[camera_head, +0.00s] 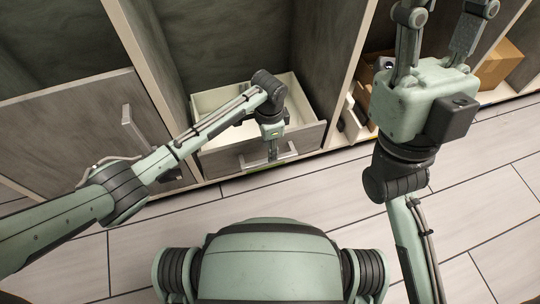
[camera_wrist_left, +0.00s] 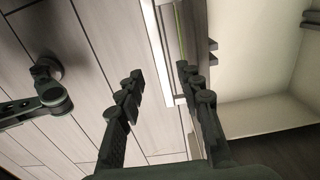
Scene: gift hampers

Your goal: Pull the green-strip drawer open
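The drawer (camera_head: 222,163) stands pulled out of the cabinet, its pale inside showing in the head view. Its front carries a light bar handle (camera_head: 287,155). In the left wrist view a thin green strip (camera_wrist_left: 180,22) runs along the drawer front, beside the handle (camera_wrist_left: 155,45). My left gripper (camera_head: 271,156) points down at the handle. In the left wrist view its two fingers (camera_wrist_left: 160,78) stand apart on either side of the bar, with a gap showing. My right gripper (camera_head: 442,15) is at the upper right, fingers spread and empty, away from the drawer.
A closed grey front (camera_head: 70,125) with its own handle (camera_head: 130,122) is to the left of the drawer. Cardboard boxes (camera_head: 500,64) sit on a low shelf at the right. The tiled floor (camera_head: 320,190) in front of the drawer is clear.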

